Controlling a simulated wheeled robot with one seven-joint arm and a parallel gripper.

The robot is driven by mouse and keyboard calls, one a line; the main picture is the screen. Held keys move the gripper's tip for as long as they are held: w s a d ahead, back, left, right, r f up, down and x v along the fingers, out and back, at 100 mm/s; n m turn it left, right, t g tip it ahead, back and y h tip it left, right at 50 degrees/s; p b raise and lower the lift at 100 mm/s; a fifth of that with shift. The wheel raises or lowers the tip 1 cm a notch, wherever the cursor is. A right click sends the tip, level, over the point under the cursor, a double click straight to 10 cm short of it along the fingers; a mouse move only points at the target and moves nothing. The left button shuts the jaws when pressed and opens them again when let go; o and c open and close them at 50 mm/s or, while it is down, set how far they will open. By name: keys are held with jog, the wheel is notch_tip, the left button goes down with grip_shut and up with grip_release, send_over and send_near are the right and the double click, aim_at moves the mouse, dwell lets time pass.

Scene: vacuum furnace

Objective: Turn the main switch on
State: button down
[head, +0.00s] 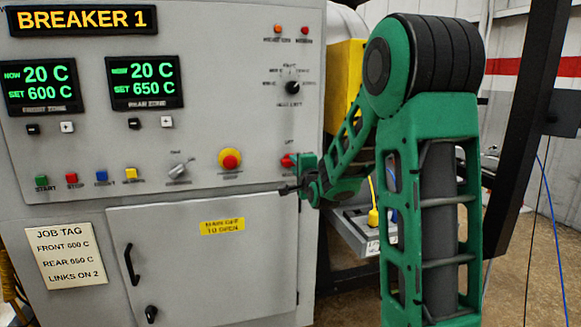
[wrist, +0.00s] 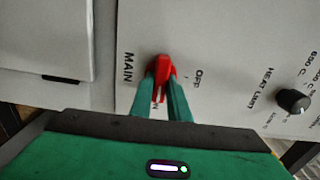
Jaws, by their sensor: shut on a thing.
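The main switch is a red handle (wrist: 163,72) on the grey panel, between the MAIN and OFF labels in the wrist view. A third label below it is mostly hidden; only an N shows. The handle's long side runs down the picture, toward that part-hidden label and away from OFF at its right. My gripper (wrist: 160,92) has its two green fingers shut on the handle, one on each side. In the head view the red switch (head: 288,160) shows at the panel's right edge, partly behind my gripper (head: 294,164).
The heat limit knob (wrist: 293,101) is to the right in the wrist view. In the head view a red-and-yellow emergency button (head: 230,160) and a grey selector (head: 178,170) are left of the switch. The furnace door (head: 200,265) below is closed.

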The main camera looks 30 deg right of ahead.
jog(key=shift+f, duration=0.2)
dwell(0.4)
jog(key=c, duration=1.7)
grip_release()
jog(key=shift+r, duration=0.1)
jog(key=v, duration=1)
jog(key=shift+s+a, duration=0.2)
jog(key=shift+s, duration=0.1)
